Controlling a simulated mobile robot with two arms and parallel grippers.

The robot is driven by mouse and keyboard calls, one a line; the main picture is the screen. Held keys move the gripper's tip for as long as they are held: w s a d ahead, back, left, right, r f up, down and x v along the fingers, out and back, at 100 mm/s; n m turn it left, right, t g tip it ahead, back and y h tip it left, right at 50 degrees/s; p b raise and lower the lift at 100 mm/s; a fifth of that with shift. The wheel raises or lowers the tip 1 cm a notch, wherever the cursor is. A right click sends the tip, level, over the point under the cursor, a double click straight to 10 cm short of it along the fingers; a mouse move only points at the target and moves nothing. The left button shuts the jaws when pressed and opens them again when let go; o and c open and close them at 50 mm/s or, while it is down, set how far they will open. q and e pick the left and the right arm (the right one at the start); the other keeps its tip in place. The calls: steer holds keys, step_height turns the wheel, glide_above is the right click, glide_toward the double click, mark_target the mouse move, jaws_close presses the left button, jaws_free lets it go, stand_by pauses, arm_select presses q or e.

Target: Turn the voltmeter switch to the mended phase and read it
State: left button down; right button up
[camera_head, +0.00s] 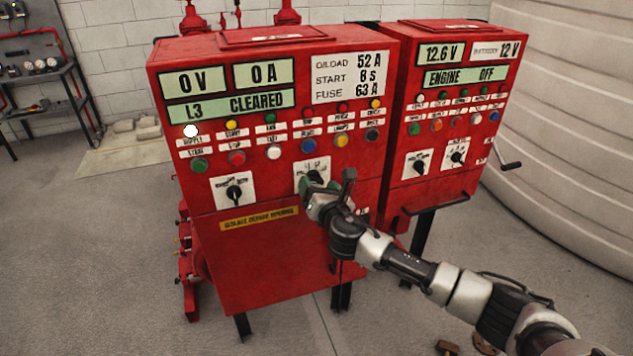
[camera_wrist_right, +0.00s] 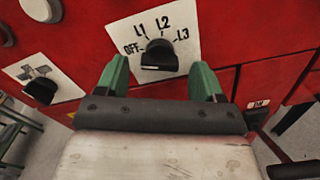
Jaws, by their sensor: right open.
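The voltmeter switch (camera_wrist_right: 158,55) is a black knob on a white plate (camera_head: 314,166) marked OFF, L1, L2, L3 in the right wrist view. I cannot tell for sure which mark it points at. My right gripper (camera_head: 312,188) is in front of this plate in the head view and hides part of the knob. In the right wrist view, its two green fingers (camera_wrist_right: 161,76) are open, one to each side below the knob, with nothing between them. The voltmeter display (camera_head: 192,82) reads 0 V. The message display (camera_head: 231,106) reads L3 CLEARED. My left gripper is out of view.
Another rotary switch (camera_head: 234,192) is left of the plate. Rows of coloured buttons and lamps (camera_head: 273,152) are above. A second red cabinet (camera_head: 452,100) with a side crank (camera_head: 508,163) stands at the right. Grey floor is open at front left.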

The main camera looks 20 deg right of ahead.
steer(key=shift+w, duration=0.85)
steer(key=c, duration=0.9)
